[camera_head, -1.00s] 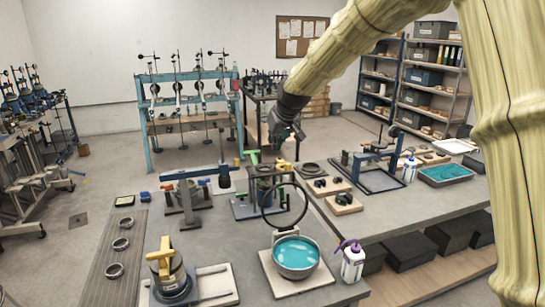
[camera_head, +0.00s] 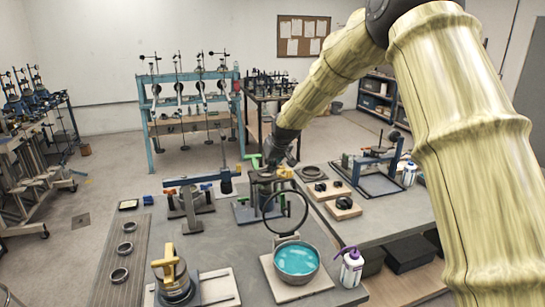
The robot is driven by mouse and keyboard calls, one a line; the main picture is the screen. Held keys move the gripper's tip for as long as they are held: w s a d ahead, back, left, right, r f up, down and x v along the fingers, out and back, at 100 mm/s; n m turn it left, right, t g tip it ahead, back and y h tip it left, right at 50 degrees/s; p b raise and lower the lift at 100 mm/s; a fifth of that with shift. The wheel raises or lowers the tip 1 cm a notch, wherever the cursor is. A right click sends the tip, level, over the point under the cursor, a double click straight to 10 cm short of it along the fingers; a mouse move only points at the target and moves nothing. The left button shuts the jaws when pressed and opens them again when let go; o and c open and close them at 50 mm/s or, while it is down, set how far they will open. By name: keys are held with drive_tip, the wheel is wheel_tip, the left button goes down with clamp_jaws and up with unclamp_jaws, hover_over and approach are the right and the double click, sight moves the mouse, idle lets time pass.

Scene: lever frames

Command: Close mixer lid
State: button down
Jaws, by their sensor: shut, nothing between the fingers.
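The mixer is a grey bowl (camera_head: 297,272) of teal liquid on a pale square board near the front of the bench. Its lid (camera_head: 307,211) is a dark round ring standing upright at the bowl's back edge, so the bowl is open on top. I can see the things behind through the ring. My gripper (camera_head: 275,162) is dark, small in the picture, and points down above and behind the lid. It is apart from the lid, shut, and holds nothing. The fingertips are hard to make out against the clutter.
A white bottle with a purple top (camera_head: 351,268) stands right of the bowl. A pot with a yellow handle (camera_head: 172,278) is at the left front. A clamp stand (camera_head: 190,205) and a green-levered press (camera_head: 264,190) stand behind. Bare bench (camera_head: 225,240) lies left of the bowl.

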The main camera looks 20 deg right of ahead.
drive_tip(key=s, duration=0.1)
drive_tip(key=s+f+p, duration=0.1)
drive_tip(key=s+p, duration=0.1)
drive_tip(key=shift+s+d+f, duration=0.25)
drive_tip(key=shift+a+f, duration=0.1)
idle(0.4)
